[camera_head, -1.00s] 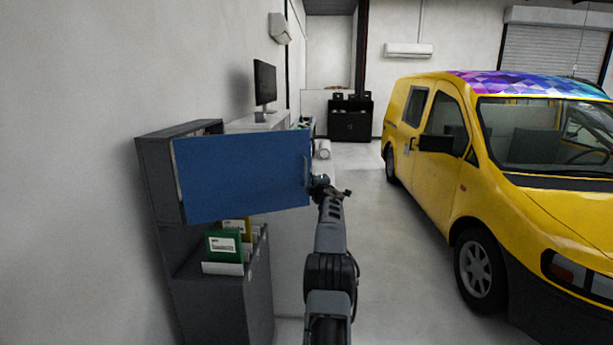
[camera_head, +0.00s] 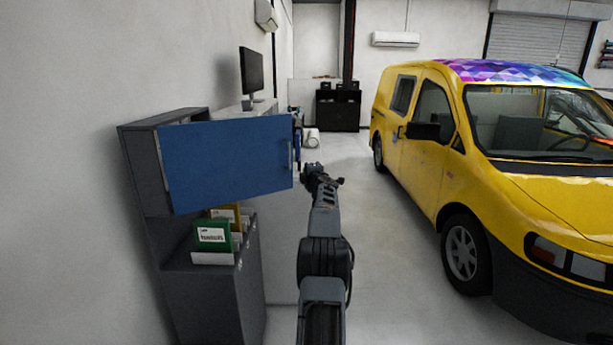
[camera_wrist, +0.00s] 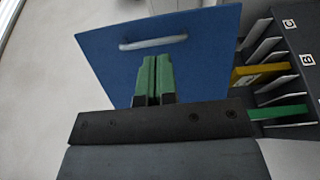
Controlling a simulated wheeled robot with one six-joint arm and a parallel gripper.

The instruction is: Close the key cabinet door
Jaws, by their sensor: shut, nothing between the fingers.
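The blue key cabinet door (camera_head: 226,165) stands swung open from the dark grey cabinet (camera_head: 165,240) at the left wall. Its handle (camera_head: 290,154) is near the door's right edge. My gripper (camera_head: 312,170) is just right of that edge in the head view. In the wrist view my gripper's green fingers (camera_wrist: 153,75) are closed together and empty. They point at the blue door (camera_wrist: 205,60), with the pale bar handle (camera_wrist: 153,42) beyond the tips. I cannot tell whether the fingers touch the door.
Green and yellow folders (camera_head: 212,236) stand on the shelf below the door. A monitor (camera_head: 251,72) stands behind the cabinet. A yellow van (camera_head: 440,140) is parked at the right, with clear floor (camera_head: 385,250) between it and my arm.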

